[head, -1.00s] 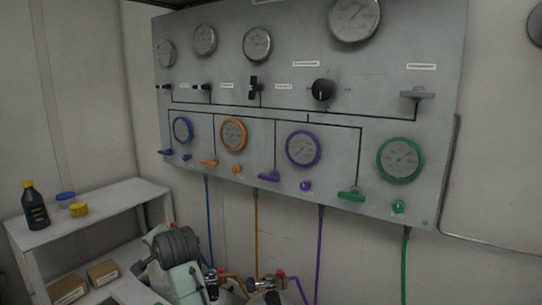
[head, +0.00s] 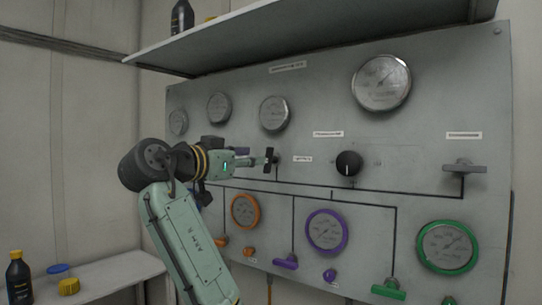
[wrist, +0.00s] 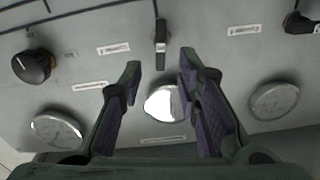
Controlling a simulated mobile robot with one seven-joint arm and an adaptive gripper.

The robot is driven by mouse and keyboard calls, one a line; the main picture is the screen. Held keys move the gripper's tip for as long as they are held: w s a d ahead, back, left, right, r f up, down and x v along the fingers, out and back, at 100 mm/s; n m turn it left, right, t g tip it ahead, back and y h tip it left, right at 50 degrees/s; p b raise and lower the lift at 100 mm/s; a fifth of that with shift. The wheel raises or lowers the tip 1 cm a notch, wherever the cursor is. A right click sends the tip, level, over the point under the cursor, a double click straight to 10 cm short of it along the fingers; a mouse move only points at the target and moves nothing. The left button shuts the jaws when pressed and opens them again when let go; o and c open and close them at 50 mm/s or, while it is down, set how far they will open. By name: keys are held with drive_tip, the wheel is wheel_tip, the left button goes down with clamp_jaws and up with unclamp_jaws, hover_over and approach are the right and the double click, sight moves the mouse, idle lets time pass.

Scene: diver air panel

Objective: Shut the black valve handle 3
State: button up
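The black valve handle 3 (head: 270,160) stands upright on the grey panel, below a round gauge. In the wrist view, which shows the panel upside down, the same handle (wrist: 161,36) is a narrow upright bar just past the fingertips, lined up with the gap between them. My gripper (head: 257,162) reaches in from the left, close to the handle. In the wrist view my gripper (wrist: 161,64) is open, with nothing between its fingertips. I cannot tell whether a finger touches the handle.
A black knob (head: 348,163) and a grey lever (head: 464,168) sit to the right. Another black handle (wrist: 301,23) shows in the wrist view. Coloured gauges and handles, such as the purple handle (head: 286,262), lie below. A shelf (head: 300,45) juts out above the panel.

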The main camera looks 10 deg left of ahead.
sight(267, 158)
drive_tip(key=p+x, duration=0.2)
drive_tip(key=x, duration=0.6)
drive_tip(key=shift+w+p, duration=0.1)
drive_tip(key=shift+p, duration=0.25)
clamp_jaws()
